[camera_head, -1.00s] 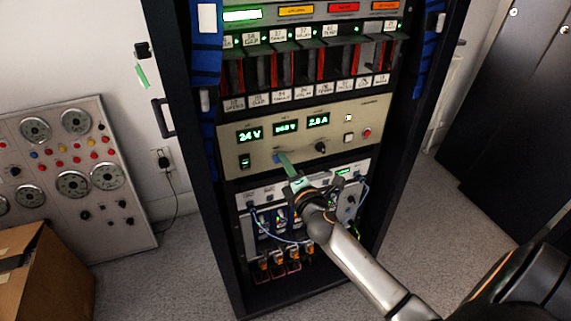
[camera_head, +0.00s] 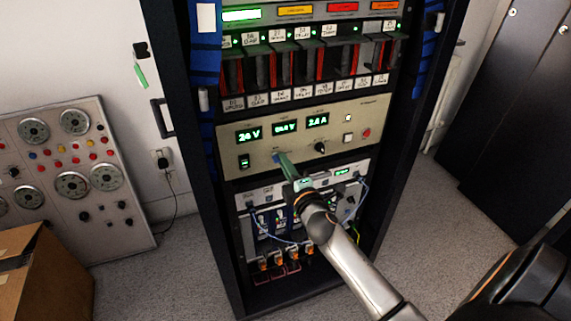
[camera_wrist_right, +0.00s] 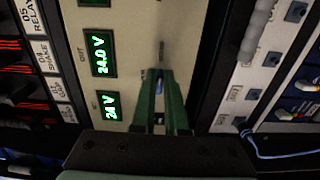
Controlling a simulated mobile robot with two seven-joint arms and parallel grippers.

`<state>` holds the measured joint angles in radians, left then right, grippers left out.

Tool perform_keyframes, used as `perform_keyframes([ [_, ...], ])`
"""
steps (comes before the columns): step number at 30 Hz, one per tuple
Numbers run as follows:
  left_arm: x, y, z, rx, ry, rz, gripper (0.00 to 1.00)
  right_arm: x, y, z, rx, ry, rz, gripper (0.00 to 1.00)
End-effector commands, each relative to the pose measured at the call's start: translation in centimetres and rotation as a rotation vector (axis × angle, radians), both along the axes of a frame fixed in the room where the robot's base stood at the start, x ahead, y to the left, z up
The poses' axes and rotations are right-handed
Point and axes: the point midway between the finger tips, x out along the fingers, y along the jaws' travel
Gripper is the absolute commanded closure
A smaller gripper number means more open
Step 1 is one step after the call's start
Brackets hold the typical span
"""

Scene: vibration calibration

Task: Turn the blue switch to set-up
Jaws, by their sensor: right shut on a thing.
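The blue switch (camera_head: 275,157) is on the lower part of the beige panel with green displays, mostly covered by my fingers in the head view. In the right wrist view a bit of the blue switch (camera_wrist_right: 159,89) shows between the green fingertips. My right gripper (camera_head: 279,158) reaches up to the panel from below right and is shut on the switch. It also shows in the right wrist view (camera_wrist_right: 160,78). The labels around the switch are too small and blurred to read, so its setting cannot be told. My left gripper is not in view.
The beige panel (camera_head: 345,117) also has a black knob (camera_head: 320,147) and a red button (camera_head: 366,133). Below it is a unit with loose blue cables (camera_head: 285,239). A gauge panel (camera_head: 105,145) and cardboard box (camera_head: 60,285) stand to the left.

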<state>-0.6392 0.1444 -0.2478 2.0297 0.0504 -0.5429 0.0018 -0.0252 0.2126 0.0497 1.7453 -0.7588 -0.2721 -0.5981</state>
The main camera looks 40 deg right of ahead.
Motion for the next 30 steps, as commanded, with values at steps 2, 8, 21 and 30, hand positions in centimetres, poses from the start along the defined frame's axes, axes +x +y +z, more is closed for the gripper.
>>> perform_keyframes([
  [2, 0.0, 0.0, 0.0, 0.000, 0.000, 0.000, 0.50, 0.0, 0.0, 0.0, 0.003, 0.000, 0.000, 1.00],
  [8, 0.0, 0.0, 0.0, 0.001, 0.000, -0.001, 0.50, 0.0, 0.0, 0.0, 0.002, 0.001, 0.000, 0.69],
  [21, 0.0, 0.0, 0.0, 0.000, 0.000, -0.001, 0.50, -0.5, 0.2, -0.1, 0.000, 0.002, 0.000, 0.59],
  [30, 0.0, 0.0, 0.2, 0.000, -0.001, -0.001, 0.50, -5.4, 1.3, -0.1, 0.002, 0.004, -0.001, 0.59],
])
